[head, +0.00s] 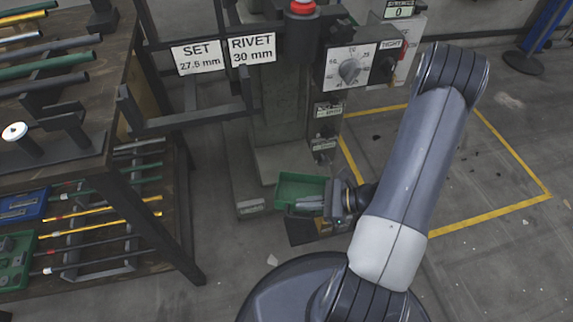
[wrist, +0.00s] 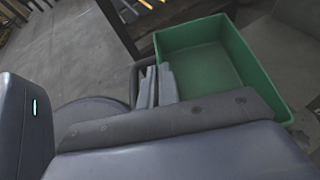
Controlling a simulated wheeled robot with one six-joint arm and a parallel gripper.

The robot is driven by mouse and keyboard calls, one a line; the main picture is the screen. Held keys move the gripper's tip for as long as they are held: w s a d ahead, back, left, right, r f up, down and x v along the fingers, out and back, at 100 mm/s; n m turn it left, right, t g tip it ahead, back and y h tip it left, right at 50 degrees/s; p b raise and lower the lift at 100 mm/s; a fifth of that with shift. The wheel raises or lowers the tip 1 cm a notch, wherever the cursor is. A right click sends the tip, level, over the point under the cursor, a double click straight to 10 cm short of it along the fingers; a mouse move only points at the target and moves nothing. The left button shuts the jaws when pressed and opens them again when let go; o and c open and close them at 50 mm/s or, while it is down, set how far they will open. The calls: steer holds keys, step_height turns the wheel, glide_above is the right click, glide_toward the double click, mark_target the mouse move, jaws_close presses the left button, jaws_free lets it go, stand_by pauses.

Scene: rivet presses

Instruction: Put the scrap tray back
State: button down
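The scrap tray is an open green box (head: 300,188) that looks empty. It is at the foot of the rivet press, just above a dark box (head: 301,231); I cannot tell whether it rests on that box. My gripper (head: 313,203) is at the tray's near right side. In the wrist view, the green tray (wrist: 257,73) lies beyond my gripper (wrist: 157,86). The two grey fingers are close together on its left wall, one on each side, and look shut on it. My wrist hides the tray's near edge.
The press column (head: 280,125) rises behind the tray, with a dial box (head: 345,70) and signs above. A rack of rods (head: 95,190) stands at left. Yellow floor lines (head: 490,215) mark clear floor at right, with small dark bits on it.

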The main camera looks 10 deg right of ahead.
steer(key=w+b, duration=0.5)
steer(key=w, duration=1.4)
steer(key=f+b, duration=0.3)
steer(key=f, duration=0.3)
steer(key=shift+s+f, duration=0.2)
steer(key=shift+w+f+b, duration=0.2)
steer(key=shift+f+b, duration=0.1)
steer(key=shift+b, duration=0.05)
steer(key=shift+f, duration=0.1)
steer(key=c, duration=1.7)
jaws_free()
